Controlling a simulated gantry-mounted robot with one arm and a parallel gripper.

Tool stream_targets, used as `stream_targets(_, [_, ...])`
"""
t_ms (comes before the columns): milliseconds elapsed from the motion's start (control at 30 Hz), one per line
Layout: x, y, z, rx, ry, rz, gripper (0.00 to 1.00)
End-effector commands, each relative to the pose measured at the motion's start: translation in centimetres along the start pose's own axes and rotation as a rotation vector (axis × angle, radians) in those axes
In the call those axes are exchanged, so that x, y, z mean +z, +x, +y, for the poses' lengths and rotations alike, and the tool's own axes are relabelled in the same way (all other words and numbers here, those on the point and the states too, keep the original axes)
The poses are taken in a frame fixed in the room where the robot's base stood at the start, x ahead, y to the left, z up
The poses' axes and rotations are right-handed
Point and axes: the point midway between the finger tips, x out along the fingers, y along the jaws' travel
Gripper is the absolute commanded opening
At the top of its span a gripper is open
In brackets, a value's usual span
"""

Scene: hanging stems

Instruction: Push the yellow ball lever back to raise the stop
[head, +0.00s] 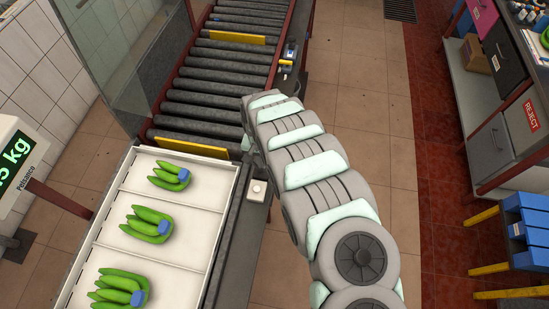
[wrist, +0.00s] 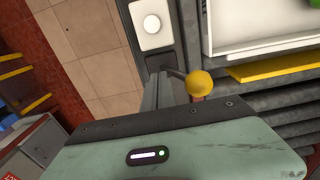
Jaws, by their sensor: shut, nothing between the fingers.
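The yellow ball (wrist: 200,84) of the lever shows in the wrist view, on a short dark rod. My gripper (wrist: 167,78) is shut and empty. Its fingers are just left of the ball and close to the rod; I cannot tell whether they touch. In the head view my arm hides the ball and most of the gripper. A yellow stop bar (head: 188,147) spans the rollers at the far end of the white tray. It also shows in the wrist view (wrist: 265,68), right of the ball.
The white tray (head: 210,205) holds several green banana bunches (head: 148,224). A white button box (head: 257,190) sits on the conveyor's side rail. Rollers (head: 215,87) run on beyond, with a second yellow bar (head: 236,37). A blue stool (head: 525,232) stands right; tiled floor is clear between.

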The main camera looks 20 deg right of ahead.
Motion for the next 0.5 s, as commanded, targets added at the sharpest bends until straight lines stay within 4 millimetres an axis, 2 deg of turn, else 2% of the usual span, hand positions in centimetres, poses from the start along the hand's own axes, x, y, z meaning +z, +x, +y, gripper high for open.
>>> stream_targets(167, [0.0, -0.6, 0.2, 0.001, -0.002, -0.001, 0.00])
stream_targets(500, [0.0, -4.7, 0.2, 0.001, 0.000, 0.000, 0.00])
